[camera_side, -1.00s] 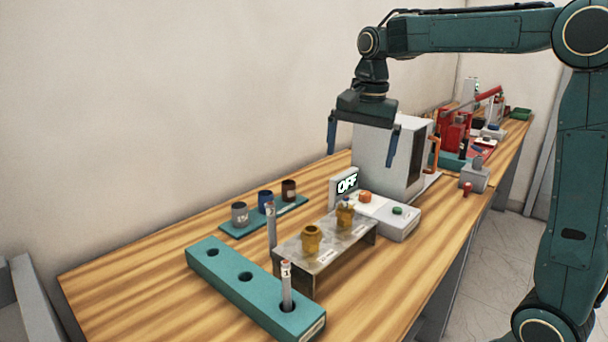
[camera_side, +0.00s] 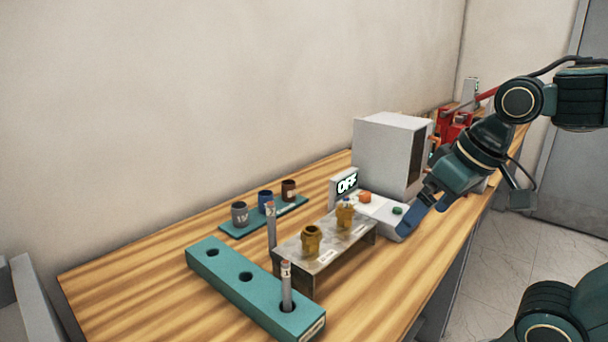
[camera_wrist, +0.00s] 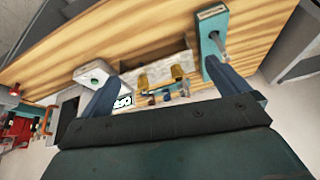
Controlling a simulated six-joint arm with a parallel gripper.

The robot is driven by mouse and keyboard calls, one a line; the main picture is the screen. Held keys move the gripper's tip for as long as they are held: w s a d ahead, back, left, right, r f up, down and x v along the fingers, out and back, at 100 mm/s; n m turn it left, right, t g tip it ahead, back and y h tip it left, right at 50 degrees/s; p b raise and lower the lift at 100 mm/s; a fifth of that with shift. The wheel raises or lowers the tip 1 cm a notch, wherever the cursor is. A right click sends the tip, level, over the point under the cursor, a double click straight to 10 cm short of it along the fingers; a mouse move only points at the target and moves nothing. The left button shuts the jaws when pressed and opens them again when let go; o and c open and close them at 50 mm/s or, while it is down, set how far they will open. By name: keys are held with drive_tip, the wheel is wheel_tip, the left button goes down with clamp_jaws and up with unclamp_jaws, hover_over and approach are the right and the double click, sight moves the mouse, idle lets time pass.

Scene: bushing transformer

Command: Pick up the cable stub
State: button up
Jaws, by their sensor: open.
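A grey cable stub (camera_side: 286,284) with a reddish tip stands upright in the front hole of a long teal block (camera_side: 225,268). A similar grey stick (camera_side: 271,225) stands upright at the left end of the metal stand; its base is hidden. In the wrist view a grey stub (camera_wrist: 219,43) shows at the teal block (camera_wrist: 208,28). My gripper (camera_side: 408,226) is open and empty, tilted down to the left, over the right edge of the bench near the white button box. It is well to the right of the stubs. Its fingers also frame the wrist view (camera_wrist: 168,85).
The metal stand (camera_side: 322,252) carries two brass-coloured bushings (camera_side: 311,240). A teal tray with several cups (camera_side: 239,214) sits behind. The white button box (camera_side: 385,214), OFF sign (camera_side: 346,183) and white machine (camera_side: 384,152) stand right of them. Bare wood (camera_side: 150,275) lies left.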

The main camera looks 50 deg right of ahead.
drive_tip(key=shift+s+a+f+n+t, duration=0.15)
drive_tip(key=shift+s+f+n, duration=0.35)
drive_tip(key=shift+s, duration=0.1)
drive_tip(key=shift+s+a+f+n+t, duration=0.15)
drive_tip(key=shift+s+f+n, duration=0.3)
drive_tip(key=shift+s, duration=0.1)
drive_tip(key=c, duration=1.3)
drive_tip(key=shift+w+r, duration=0.1)
drive_tip(key=w+d+r+n+g+y, duration=0.1)
drive_tip(key=w+d+r+n, duration=0.15)
drive_tip(key=w, duration=0.45)
drive_tip(key=w+d+r+n+y, duration=0.1)
drive_tip(key=w+r, duration=0.2)
drive_tip(key=w, duration=0.3)
drive_tip(key=w+d+n, duration=0.1)
drive_tip(key=w+d, duration=0.2)
drive_tip(key=d, duration=0.1)
drive_tip(key=w+d+f+n, duration=0.1)
drive_tip(key=w+d, duration=0.1)
drive_tip(key=d, duration=0.3)
drive_tip(key=w+d+n+g+y, duration=0.1)
drive_tip(key=w+d+n, duration=0.1)
drive_tip(key=d, duration=0.3)
drive_tip(key=shift+w+f, duration=0.3)
drive_tip(key=shift+w, duration=0.5)
